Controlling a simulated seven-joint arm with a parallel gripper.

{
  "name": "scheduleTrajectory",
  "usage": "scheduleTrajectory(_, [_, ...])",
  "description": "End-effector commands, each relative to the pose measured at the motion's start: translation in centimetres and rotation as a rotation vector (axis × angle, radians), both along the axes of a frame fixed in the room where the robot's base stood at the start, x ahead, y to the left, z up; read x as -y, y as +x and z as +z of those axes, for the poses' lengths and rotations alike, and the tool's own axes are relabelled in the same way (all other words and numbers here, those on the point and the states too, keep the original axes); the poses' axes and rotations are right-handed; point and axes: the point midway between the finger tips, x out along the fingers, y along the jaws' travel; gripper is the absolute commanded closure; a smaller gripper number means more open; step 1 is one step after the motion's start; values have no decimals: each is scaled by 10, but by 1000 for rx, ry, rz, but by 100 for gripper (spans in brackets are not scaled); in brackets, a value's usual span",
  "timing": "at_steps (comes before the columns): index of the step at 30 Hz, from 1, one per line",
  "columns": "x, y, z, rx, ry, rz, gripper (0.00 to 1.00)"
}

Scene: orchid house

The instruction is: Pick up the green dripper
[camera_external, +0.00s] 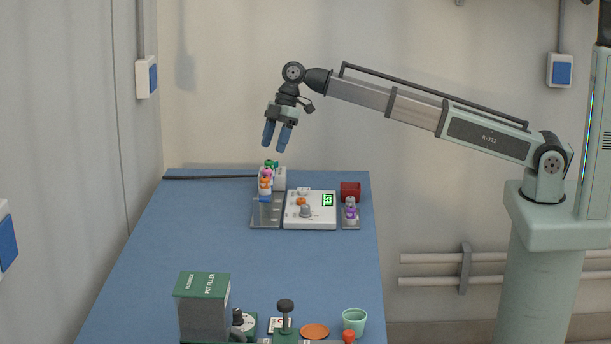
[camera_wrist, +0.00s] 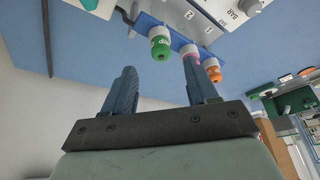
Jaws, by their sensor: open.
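The green dripper (camera_wrist: 161,45) has a white band with lettering and a dark tip. In the wrist view it shows between and beyond my two fingers, at the end of a row in a blue rack (camera_wrist: 148,21). In the external view a small green top (camera_external: 271,163) shows at the back of the row. My gripper (camera_external: 276,147) is open and empty, pointing down above the row, clear of it. Its blue fingers also show in the wrist view (camera_wrist: 160,80). A pink dripper (camera_wrist: 189,51) is partly hidden behind the right finger.
An orange dripper (camera_wrist: 212,71) stands beside the pink one. A white device (camera_external: 310,218) with a small screen and a red box (camera_external: 350,190) are to the right. A pot filler box (camera_external: 203,305) and green cup (camera_external: 354,320) are at the front. The middle of the blue table (camera_external: 260,258) is clear.

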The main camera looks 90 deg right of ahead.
Motion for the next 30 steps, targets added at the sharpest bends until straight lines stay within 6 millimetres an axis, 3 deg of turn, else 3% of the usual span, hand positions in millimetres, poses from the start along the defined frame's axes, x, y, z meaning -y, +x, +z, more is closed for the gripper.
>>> scheduleTrajectory(13, [-14, 11, -44, -1, 0, 1, 42])
scheduleTrajectory(21, [-15, 12, -47, 1, -1, 1, 42])
scheduleTrajectory(30, [-15, 12, -47, 0, 0, 1, 70])
